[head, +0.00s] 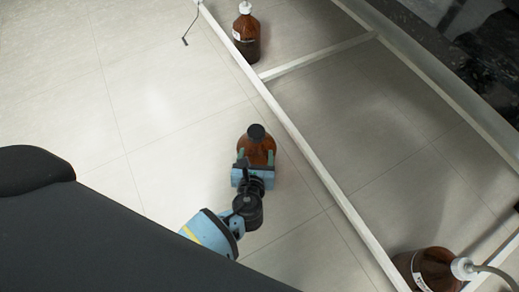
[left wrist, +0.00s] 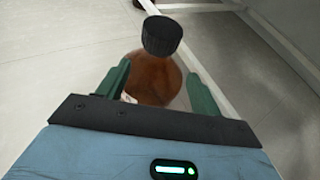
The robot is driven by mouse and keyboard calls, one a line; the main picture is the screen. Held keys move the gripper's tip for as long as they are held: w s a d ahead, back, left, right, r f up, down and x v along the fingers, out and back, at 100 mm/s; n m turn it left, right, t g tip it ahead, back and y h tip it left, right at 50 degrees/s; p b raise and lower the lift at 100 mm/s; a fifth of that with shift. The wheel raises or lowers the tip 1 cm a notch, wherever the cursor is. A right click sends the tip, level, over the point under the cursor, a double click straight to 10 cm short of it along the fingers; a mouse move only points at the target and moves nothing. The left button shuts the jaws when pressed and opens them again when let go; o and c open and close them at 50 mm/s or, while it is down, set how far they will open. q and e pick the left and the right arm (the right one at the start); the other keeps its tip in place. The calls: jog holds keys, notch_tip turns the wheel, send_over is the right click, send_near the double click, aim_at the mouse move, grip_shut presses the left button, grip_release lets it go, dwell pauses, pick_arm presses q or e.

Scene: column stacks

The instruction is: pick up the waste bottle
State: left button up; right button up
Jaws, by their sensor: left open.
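A brown bottle with a black cap (head: 257,139) stands upright on the floor in the middle of the head view. It also shows in the left wrist view (left wrist: 152,78), with the cap towards the top and its lower part hidden by my gripper. My left gripper (head: 256,157) is open, with one green finger on each side of this bottle. I cannot tell whether the fingers touch it. I see no readable label marking it as waste. My right gripper is not in view.
A white frame rail (head: 310,165) runs along the floor close right of the bottle. Another brown bottle with a white cap (head: 246,35) stands beyond. A third brown bottle (head: 428,268) with a tube is at lower right. Floor to the left is clear.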

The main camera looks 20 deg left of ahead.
aim_at(255, 141)
pick_arm(q)
jog(key=b+x, duration=0.1)
jog(key=x, duration=0.1)
jog(key=shift+w+f, duration=0.1)
jog(key=shift+w, duration=0.15)
jog(key=shift+w+a+b, duration=0.4)
jog(key=shift+w, duration=0.2)
jog(key=x, duration=0.1)
jog(key=b+x, duration=0.2)
jog(key=x, duration=0.1)
jog(key=shift+w+a+r, duration=0.15)
jog(key=shift+a+r, duration=0.1)
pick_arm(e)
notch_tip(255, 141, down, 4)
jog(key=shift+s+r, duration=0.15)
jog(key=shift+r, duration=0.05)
pick_arm(q)
jog(key=shift+c, duration=0.3)
